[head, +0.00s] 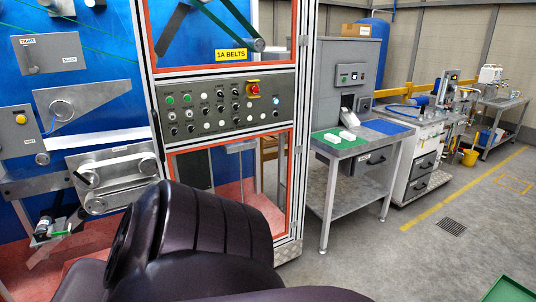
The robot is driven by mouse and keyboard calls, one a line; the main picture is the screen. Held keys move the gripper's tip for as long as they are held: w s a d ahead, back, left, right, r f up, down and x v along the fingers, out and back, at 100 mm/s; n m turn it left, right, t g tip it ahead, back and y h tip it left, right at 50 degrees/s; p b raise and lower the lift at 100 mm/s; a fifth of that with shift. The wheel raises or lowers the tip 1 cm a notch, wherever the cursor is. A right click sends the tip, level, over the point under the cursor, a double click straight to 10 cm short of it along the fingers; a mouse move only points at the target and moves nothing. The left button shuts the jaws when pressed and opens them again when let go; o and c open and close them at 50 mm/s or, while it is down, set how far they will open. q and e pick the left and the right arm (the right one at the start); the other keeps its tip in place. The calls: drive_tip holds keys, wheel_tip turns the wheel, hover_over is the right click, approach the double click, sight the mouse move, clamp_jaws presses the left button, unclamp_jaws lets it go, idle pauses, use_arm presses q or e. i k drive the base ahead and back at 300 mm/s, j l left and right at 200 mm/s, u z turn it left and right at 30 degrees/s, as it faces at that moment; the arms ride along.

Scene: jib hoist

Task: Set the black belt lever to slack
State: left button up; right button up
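A grey plate (62,47) with the labels TIGHT at its upper left and SLACK at its right is on the blue machine panel at the upper left. A small lever with its pivot (33,69) sits at the lower left of this plate. It seems to point up toward TIGHT, but it is too small to be sure of its colour or exact position. A dark purple-black arm link of mine fills the lower middle of the head view. Neither of my grippers is in view.
A control panel (225,108) with buttons and a red emergency stop stands right of the plate, under the sign 1A BELTS (231,55). Belt rollers (62,110) are below the plate. A workbench (330,150) with a green mat stands further right.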

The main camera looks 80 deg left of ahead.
sight(89, 179)
drive_tip(key=u, duration=0.5)
drive_tip(key=i+l+u, duration=0.1)
drive_tip(key=u, duration=0.4)
drive_tip(key=l+u, duration=0.1)
drive_tip(key=u, duration=0.4)
drive_tip(key=l+u, duration=0.1)
drive_tip(key=u, duration=0.4)
drive_tip(key=i+l+u, duration=0.1)
drive_tip(key=u, duration=0.4)
drive_tip(key=l+u, duration=0.1)
drive_tip(key=u, duration=0.95)
drive_tip(key=k+l+u, duration=0.1)
drive_tip(key=u, duration=0.4)
drive_tip(key=i+u, duration=0.1)
drive_tip(key=u, duration=0.25)
drive_tip(key=i+l+u, duration=0.1)
drive_tip(key=u, duration=0.25)
drive_tip(key=i+l+u, duration=0.5)
drive_tip(key=l, duration=0.3)
drive_tip(key=i+l, duration=0.55)
drive_tip(key=l, duration=0.3)
drive_tip(key=i+l, duration=0.3)
drive_tip(key=l+u, duration=0.05)
drive_tip(key=l, duration=0.05)
